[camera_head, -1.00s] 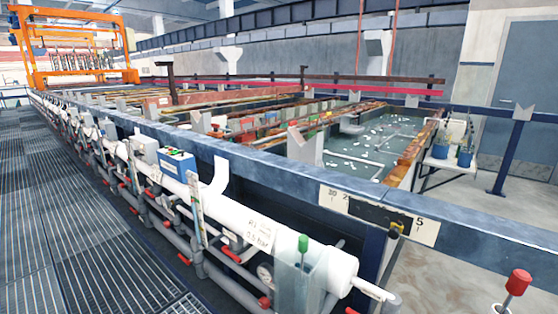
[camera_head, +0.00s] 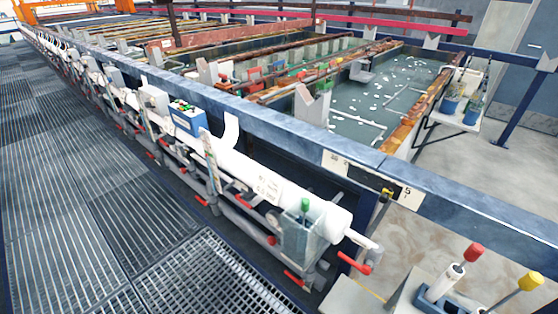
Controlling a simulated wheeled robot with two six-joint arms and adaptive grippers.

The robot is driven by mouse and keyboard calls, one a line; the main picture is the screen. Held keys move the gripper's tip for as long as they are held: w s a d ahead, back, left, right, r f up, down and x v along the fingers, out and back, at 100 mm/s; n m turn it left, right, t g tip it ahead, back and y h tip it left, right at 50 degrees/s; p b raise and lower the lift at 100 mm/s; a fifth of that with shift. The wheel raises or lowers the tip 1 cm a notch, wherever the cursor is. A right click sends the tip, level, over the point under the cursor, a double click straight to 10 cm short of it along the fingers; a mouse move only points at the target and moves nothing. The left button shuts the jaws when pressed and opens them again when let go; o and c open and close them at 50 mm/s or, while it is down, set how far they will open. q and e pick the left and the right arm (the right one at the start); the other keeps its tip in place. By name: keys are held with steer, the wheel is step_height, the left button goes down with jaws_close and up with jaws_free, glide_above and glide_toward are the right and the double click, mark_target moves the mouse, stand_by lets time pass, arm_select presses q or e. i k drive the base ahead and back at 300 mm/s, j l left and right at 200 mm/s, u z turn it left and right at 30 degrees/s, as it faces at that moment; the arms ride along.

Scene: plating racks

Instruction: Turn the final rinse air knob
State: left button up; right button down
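Several possible controls are in view, and I cannot tell which is the final rinse air knob. A green-topped knob (camera_head: 305,204) stands upright in a clear box at the near end of the white pipe (camera_head: 262,185). A red valve handle (camera_head: 354,263) sits below the pipe end. A red-tipped lever (camera_head: 474,252) and a yellow-tipped lever (camera_head: 530,281) rise at the bottom right. Labels on the pipe and rail are too blurred to read. Neither of my grippers shows.
A long blue rail (camera_head: 305,143) runs beside the tanks, with small red valve handles along the pipes below. A tank of grey-green liquid (camera_head: 390,95) lies behind it. Grated walkway (camera_head: 80,190) is clear at left. Bare floor lies at right beside a small table (camera_head: 468,118) with blue pots.

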mark_target(271, 239)
steer(key=z, duration=0.4)
steer(key=i+j+z, duration=0.1)
steer(key=j+z, duration=0.75)
steer(key=k+j+z, duration=0.1)
steer(key=j+z, duration=0.35)
steer(key=j, duration=0.15)
steer(key=k+j, duration=0.1)
steer(key=j, duration=0.35)
steer(key=k+j+z, duration=0.1)
steer(key=j, duration=0.3)
steer(key=k+j, duration=0.1)
steer(key=j, duration=0.3)
steer(key=k+j, duration=0.15)
steer(key=j, duration=0.3)
steer(key=k+j+z, duration=0.1)
steer(key=j, duration=0.3)
